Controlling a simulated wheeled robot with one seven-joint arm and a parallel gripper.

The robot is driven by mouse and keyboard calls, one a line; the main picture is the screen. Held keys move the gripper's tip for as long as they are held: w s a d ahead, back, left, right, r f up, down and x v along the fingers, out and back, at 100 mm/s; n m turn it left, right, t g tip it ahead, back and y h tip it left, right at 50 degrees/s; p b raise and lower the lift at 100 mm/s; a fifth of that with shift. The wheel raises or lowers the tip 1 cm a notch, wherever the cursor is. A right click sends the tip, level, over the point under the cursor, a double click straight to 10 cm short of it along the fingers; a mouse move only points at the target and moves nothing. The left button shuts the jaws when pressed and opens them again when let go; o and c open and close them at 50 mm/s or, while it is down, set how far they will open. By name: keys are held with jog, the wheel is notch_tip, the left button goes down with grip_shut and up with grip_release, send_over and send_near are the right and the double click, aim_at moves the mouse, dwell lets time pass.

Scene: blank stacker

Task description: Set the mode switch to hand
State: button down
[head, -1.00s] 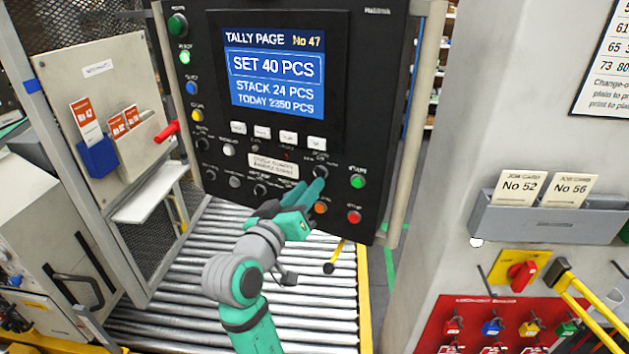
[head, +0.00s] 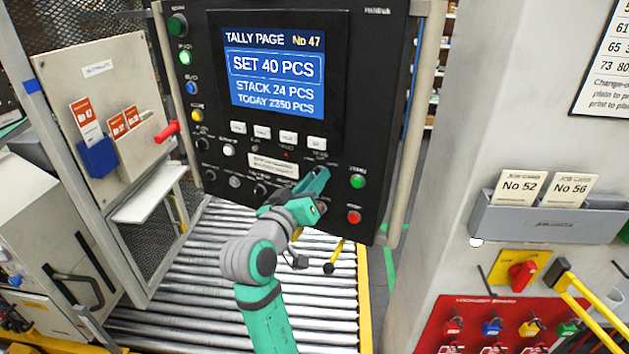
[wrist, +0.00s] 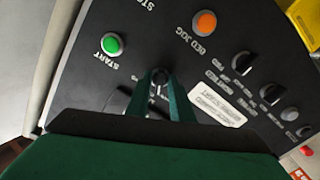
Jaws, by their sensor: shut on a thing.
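The dark control panel (head: 370,60) carries rows of buttons and rotary knobs below its screen. My gripper (head: 319,177) is at the panel's lower right, left of the green start button (head: 358,181). In the wrist view, my gripper's two green fingers (wrist: 160,88) are shut on a dark rotary knob (wrist: 159,74), with one finger on each side. The fingers hide part of this knob and its lettering, so I cannot read which switch it is or its setting. The start button (wrist: 112,44) and an orange bed jog button (wrist: 204,22) lie near it.
More dark knobs (wrist: 242,63) and a pale label plate (wrist: 217,103) are close by on the panel. A red button (head: 354,216) sits right of my gripper. A roller conveyor (head: 185,300) runs below, and a grey pillar (head: 455,130) stands to the right.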

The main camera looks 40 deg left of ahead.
jog(key=shift+n, duration=1.8)
jog(key=c, duration=1.9)
grip_release()
jog(key=shift+o, duration=0.2)
jog(key=v, duration=1.1)
jog(key=shift+w, duration=0.1)
